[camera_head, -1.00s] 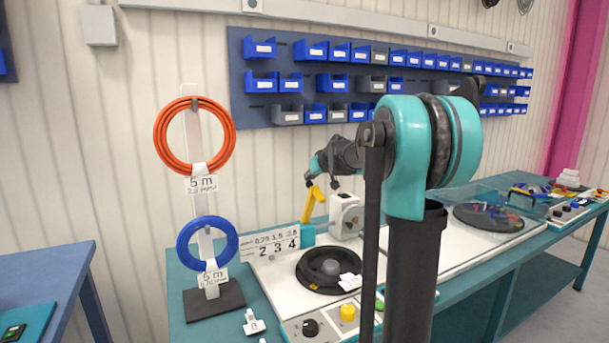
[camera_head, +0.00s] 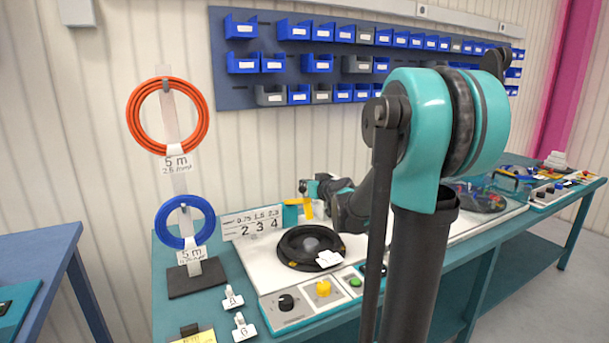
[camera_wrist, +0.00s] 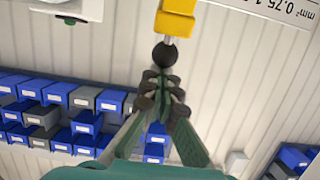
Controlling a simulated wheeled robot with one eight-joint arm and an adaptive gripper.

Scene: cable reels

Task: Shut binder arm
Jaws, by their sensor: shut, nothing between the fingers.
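The binder arm is a yellow lever (camera_head: 308,209) at a teal post beside the black reel plate (camera_head: 283,256); it now looks close to level. In the wrist view its yellow part (camera_wrist: 175,20) is at the top, with a short metal rod and a black ball knob (camera_wrist: 165,54). My gripper (camera_wrist: 160,78) is shut and empty, its fingertips right by the knob; I cannot tell whether they touch. In the head view my gripper (camera_head: 304,188) is small, just above the yellow lever, and my arm hides part of the area to its right.
An orange cable coil (camera_head: 138,139) and a blue coil (camera_head: 160,234) hang on a stand at the left. A label plate with numbers (camera_head: 250,222) stands by the post. Knobs and buttons (camera_head: 322,290) line the bench front. Blue bins (camera_head: 318,63) hang on the back wall.

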